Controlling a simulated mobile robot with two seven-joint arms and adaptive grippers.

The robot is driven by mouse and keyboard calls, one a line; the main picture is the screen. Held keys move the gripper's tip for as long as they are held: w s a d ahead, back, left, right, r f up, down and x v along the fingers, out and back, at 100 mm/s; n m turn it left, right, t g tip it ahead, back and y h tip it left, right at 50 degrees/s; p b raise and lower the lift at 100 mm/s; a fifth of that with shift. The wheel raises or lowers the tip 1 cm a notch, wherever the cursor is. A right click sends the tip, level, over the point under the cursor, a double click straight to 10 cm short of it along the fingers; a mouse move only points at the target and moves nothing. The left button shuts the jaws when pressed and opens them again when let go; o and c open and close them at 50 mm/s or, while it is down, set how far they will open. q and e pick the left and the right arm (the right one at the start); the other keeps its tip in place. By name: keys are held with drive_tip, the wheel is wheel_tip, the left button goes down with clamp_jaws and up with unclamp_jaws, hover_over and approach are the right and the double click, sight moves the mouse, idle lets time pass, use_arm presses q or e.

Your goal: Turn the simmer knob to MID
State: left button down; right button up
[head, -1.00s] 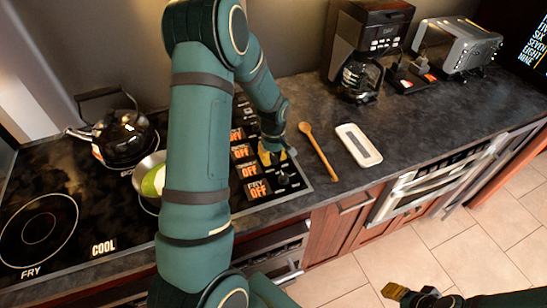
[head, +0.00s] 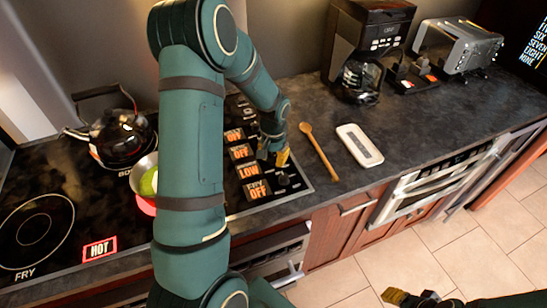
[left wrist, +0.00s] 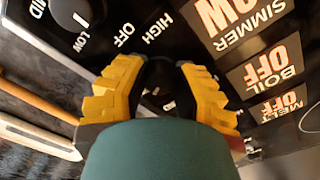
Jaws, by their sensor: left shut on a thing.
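The simmer display (head: 249,170) on the stove's control panel reads LOW in orange; it also shows at the top of the left wrist view (left wrist: 240,15), labelled SIMMER. My left gripper (head: 273,157) is down at the panel, just right of this display. In the left wrist view its yellow fingers (left wrist: 158,78) are on either side of a dark knob, mostly hidden by the fingers and my wrist.
The fry knob (head: 283,178) is close beside the left gripper. Other displays read OFF. A pan (head: 144,168) with something green and a kettle (head: 120,135) are on the stove. A wooden spoon (head: 318,150) and white tray (head: 372,153) lie right of the panel.

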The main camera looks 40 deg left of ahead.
use_arm(q)
drive_tip(key=m, duration=0.3)
drive_tip(key=shift+s+f+m, duration=0.15)
drive_tip(key=shift+m, duration=0.25)
drive_tip(key=m, duration=0.3)
drive_tip(key=shift+m, duration=0.3)
drive_tip(key=m+p, duration=0.1)
drive_tip(key=m, duration=0.2)
drive_tip(key=shift+m, duration=0.3)
drive_tip(key=shift+m+p, duration=0.6)
drive_tip(key=shift+m, duration=1)
drive_tip(key=shift+a, duration=0.1)
drive_tip(key=c, duration=0.7)
unclamp_jaws()
